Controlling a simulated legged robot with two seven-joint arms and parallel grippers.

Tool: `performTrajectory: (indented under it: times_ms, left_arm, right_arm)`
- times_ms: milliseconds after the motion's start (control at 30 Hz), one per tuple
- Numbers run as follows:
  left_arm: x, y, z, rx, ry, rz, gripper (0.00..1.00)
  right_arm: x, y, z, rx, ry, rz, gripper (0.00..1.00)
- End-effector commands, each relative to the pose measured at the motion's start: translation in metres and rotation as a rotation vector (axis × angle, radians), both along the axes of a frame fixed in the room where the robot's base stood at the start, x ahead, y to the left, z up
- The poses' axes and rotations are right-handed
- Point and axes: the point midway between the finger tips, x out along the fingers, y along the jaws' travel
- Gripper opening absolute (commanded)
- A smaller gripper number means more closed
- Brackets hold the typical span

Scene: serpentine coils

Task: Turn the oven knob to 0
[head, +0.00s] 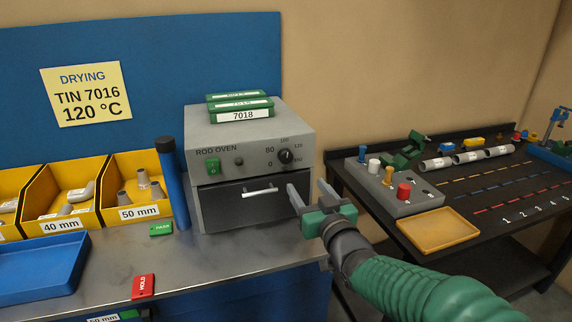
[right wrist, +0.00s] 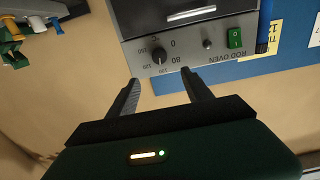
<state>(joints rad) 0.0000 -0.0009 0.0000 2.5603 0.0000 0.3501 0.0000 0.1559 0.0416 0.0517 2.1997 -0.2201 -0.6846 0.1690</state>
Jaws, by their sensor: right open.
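The grey rod oven (head: 215,133) stands on the metal bench with its dark front door shut. Its black knob (head: 285,156) is on the right of the front panel, ringed by numbers, with 0 at its lower left and 80 at its upper left. The knob's pointer is too small to read surely. My right gripper (head: 308,190) is open and empty, below and right of the knob. In the right wrist view the knob (right wrist: 159,55) lies just beyond the gap between the open fingertips (right wrist: 160,77), not touched. My left gripper is not in view.
A green switch (head: 213,167) and the door handle (head: 260,192) are on the oven front. Green boxes (head: 240,107) lie on top. A blue tube (head: 175,185) stands left of the oven. A dark table (head: 485,215) with parts is at right.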

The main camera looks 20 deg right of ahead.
Motion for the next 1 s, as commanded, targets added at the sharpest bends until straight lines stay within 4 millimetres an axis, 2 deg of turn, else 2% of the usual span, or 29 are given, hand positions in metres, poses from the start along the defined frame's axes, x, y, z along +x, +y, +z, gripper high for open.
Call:
performTrajectory:
  times_ms: [100,300,500,700,933,1000]
  left_arm:
    - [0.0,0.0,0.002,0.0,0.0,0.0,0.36]
    - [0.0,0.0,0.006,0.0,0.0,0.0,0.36]
    - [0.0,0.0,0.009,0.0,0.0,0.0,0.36]
    - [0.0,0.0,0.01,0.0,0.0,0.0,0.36]
    - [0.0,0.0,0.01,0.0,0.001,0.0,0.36]
    - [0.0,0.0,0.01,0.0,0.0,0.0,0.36]
  right_arm:
    - [0.033,0.002,-0.002,0.002,0.004,0.001,0.59]
    - [0.087,0.003,-0.003,0.002,0.005,0.001,0.59]
    - [0.129,0.005,-0.001,0.001,0.002,0.001,0.59]
    - [0.147,0.005,-0.001,0.001,0.002,0.0,0.59]
    - [0.147,0.005,-0.001,0.001,0.001,0.0,0.59]
    - [0.147,0.005,-0.001,0.001,0.001,0.0,0.49]
